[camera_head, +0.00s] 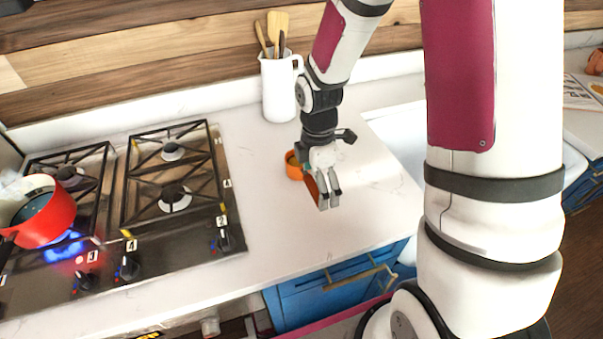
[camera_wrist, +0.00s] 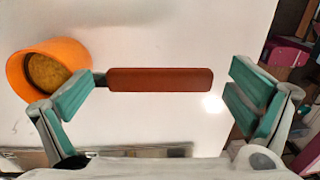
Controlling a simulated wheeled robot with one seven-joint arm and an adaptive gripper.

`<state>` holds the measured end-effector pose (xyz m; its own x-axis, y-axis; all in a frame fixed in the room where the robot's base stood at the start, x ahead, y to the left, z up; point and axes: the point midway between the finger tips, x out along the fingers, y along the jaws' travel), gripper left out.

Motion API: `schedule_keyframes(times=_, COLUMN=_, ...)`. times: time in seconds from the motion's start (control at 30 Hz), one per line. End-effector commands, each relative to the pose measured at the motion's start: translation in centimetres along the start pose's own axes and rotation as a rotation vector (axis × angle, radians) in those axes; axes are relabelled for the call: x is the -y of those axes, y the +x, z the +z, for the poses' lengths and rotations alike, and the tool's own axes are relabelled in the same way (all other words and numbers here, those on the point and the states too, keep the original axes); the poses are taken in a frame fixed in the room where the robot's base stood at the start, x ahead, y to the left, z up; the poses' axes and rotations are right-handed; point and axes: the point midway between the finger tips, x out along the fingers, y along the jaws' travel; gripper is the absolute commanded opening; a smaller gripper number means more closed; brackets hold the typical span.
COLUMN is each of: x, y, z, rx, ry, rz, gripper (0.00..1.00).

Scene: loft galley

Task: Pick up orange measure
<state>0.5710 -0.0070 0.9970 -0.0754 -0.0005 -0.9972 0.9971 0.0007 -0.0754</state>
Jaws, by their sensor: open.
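The orange measure (camera_head: 294,166) is a small cup on the white counter, just left of and behind my gripper in the head view. In the wrist view the orange cup (camera_wrist: 30,72) is at the upper left, with a brownish inside, and its red-brown handle (camera_wrist: 160,79) reaches across to the right. My gripper (camera_head: 328,205) points down over the handle. In the wrist view the gripper (camera_wrist: 155,100) is open, with one green-padded finger on each side of the handle. The left finger hides part of the cup's lower edge. I cannot tell whether either finger touches the measure.
A gas stove (camera_head: 130,262) with a lit burner and a red pot (camera_head: 48,222) is on the left. A white jug (camera_head: 277,88) with wooden utensils stands by the back wall. A sink (camera_head: 398,135) is behind my arm. The counter (camera_head: 275,225) in front is clear.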

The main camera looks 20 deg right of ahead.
Motion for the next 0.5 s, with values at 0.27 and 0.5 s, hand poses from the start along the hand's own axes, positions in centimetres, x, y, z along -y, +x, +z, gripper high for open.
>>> schedule_keyframes(times=0.27, x=-0.01, y=-0.02, z=0.02, rx=0.0, ry=0.001, rz=0.0, gripper=0.77)
schedule_keyframes(times=0.5, x=-0.02, y=-0.01, z=0.03, rx=0.0, ry=0.001, rz=0.0, gripper=0.4)
